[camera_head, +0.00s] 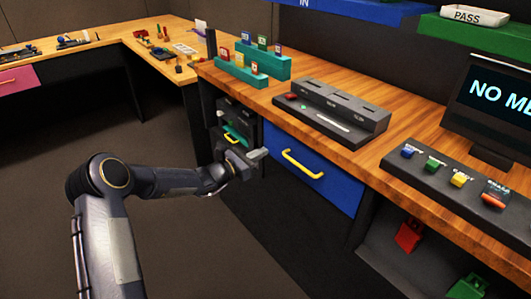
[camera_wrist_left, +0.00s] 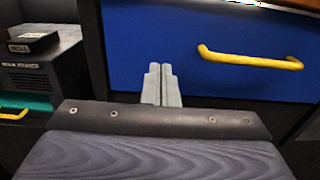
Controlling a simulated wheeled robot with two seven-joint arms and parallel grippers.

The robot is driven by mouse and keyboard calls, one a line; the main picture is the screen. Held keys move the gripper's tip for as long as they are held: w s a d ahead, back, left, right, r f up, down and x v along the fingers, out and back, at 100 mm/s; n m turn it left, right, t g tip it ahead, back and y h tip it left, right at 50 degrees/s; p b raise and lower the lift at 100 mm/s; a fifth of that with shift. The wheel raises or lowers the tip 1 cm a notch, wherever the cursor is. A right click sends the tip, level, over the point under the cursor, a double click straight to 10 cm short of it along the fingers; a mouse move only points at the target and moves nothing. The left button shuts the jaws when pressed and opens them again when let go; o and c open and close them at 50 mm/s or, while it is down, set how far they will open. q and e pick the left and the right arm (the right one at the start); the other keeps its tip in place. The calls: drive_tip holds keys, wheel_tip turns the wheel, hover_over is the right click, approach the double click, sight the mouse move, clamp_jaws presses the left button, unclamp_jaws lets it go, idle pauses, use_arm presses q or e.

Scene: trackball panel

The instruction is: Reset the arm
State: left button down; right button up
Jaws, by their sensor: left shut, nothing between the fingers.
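My left arm reaches in from the left in the head view, and its gripper (camera_head: 257,155) is in front of the desk, just left of the blue drawer (camera_head: 330,188). In the left wrist view the two grey fingers of the left gripper (camera_wrist_left: 161,86) lie together, with nothing between them. The blue drawer (camera_wrist_left: 150,40) with its yellow handle (camera_wrist_left: 250,59) is behind and right of the fingers. The fingers appear apart from the handle. My right gripper is in neither view.
A wooden desk (camera_head: 370,153) carries a dark slotted console (camera_head: 332,107), a teal card rack (camera_head: 255,72) and a panel with coloured buttons (camera_head: 440,178). A monitor (camera_head: 497,100) stands at right. Dark shelves (camera_head: 232,118) are left of the drawer. The floor in front is clear.

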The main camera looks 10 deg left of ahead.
use_arm(q)
drive_tip(key=v, duration=0.9)
drive_tip(key=s+d+r+m+g, duration=0.3)
drive_tip(key=s+r+m+g, duration=0.15)
drive_tip(key=s+m, duration=0.45)
drive_tip(key=s+d+r+m+g, duration=0.4)
drive_tip(key=s+r+m, duration=0.25)
drive_tip(key=s, duration=0.45)
drive_tip(key=s+a+f+m+y, duration=0.25)
drive_tip(key=s+m+y, duration=0.2)
drive_tip(key=s, duration=0.45)
drive_tip(key=s+a+f+m+y, duration=0.2)
drive_tip(key=s+a+m+y, duration=0.15)
drive_tip(key=s+m, duration=0.45)
wheel_tip(320, 180, up, 15)
drive_tip(key=s+n+p, duration=0.2)
drive_tip(key=p, duration=1.3)
drive_tip(key=shift+a, duration=0.25)
drive_tip(key=shift+t, duration=0.25)
